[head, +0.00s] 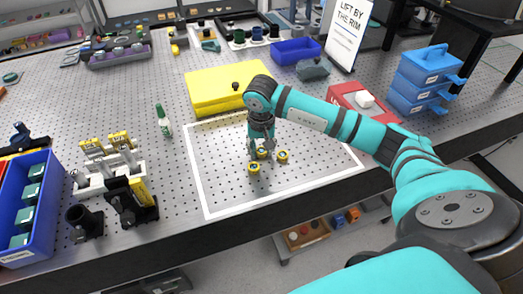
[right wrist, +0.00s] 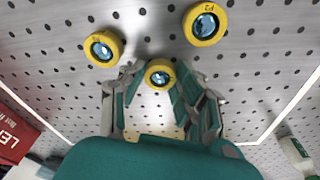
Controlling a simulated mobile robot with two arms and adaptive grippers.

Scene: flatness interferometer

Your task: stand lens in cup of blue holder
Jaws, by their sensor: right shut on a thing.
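Three yellow-rimmed lenses lie in the white-outlined area of the perforated bench. In the head view one lens (head: 253,167) is in front of my right gripper (head: 261,146) and another lens (head: 283,156) is to its right. The right gripper points down, shut on the third lens, partly covered in the head view. The right wrist view shows this held lens (right wrist: 160,73) between the fingertips, with the other lenses apart at upper left (right wrist: 103,47) and upper right (right wrist: 205,24). I cannot surely pick out the blue holder or its cup. My left gripper is out of view.
A yellow case (head: 215,92) lies behind the outlined area. A white rack (head: 105,175), a black cup-like mount (head: 83,220) and a blue bin (head: 42,200) stand at left. A sign (head: 347,35), red box (head: 350,98) and blue drawers (head: 424,78) stand at right.

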